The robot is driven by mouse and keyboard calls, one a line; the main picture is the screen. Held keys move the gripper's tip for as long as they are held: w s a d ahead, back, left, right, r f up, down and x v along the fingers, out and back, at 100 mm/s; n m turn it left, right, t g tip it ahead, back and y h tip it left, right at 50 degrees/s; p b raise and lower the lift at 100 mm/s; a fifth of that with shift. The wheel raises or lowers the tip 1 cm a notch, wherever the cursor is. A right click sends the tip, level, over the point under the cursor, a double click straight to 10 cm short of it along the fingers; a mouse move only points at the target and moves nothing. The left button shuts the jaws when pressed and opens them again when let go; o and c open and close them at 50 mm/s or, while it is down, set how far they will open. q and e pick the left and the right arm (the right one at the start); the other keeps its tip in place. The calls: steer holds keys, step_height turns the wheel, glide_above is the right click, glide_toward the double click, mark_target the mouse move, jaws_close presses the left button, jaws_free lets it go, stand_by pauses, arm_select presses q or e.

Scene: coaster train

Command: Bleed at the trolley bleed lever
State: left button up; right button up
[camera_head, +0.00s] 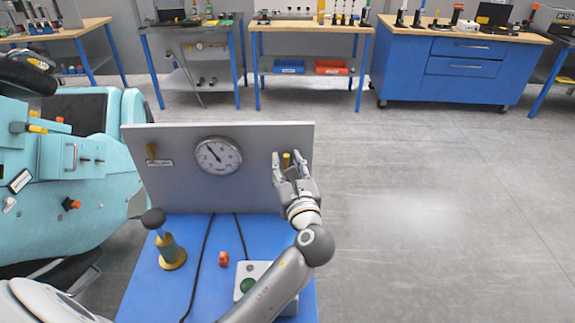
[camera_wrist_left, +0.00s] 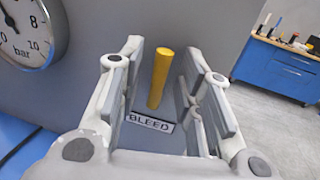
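The bleed lever is a yellow rod (camera_wrist_left: 159,78) on the grey upright panel, above a plate marked BLEED (camera_wrist_left: 150,122). Its yellow top also shows in the head view (camera_head: 286,160), at the panel's right side. My left gripper (camera_head: 290,161) is open in front of the panel's right part. In the left wrist view its fingers (camera_wrist_left: 162,72) stand on either side of the lever, with visible gaps, so it is not gripped. The lever's lower part in the head view is hidden by the gripper. My right gripper is not in view.
A round bar gauge (camera_head: 218,156) sits mid-panel, with another small brass lever (camera_head: 152,150) at the left. A turquoise vehicle (camera_head: 75,180) stands left; floor right is clear.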

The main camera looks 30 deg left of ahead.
mark_target(271, 171)
arm_select(q)
jaws_close()
steer(key=n+p, duration=0.2)
steer(key=shift+s+a+r+n+h, duration=0.1)
steer(key=shift+s+a+n+h, duration=0.2)
steer(key=shift+a, duration=0.1)
steer(key=n+p, duration=0.1)
steer(key=n, duration=0.1)
steer(key=a+f+n+h+p, duration=0.1)
steer(key=n, duration=0.2)
steer(key=s+a+f+n+p, duration=0.1)
steer(key=n, duration=0.2)
steer(key=shift+a+g+h, duration=0.15)
steer(key=shift+g+h, duration=0.15)
steer(key=shift+h, duration=0.1)
steer(key=n, duration=0.1)
steer(key=f+n, duration=0.1)
steer(key=shift+s+a+n+h, duration=0.2)
steer(key=shift+n+h, duration=0.2)
steer(key=shift+f+n+h, duration=0.4)
steer(key=shift+f+n, duration=0.05)
steer(key=shift+n, duration=0.65)
steer(key=shift+t, duration=0.4)
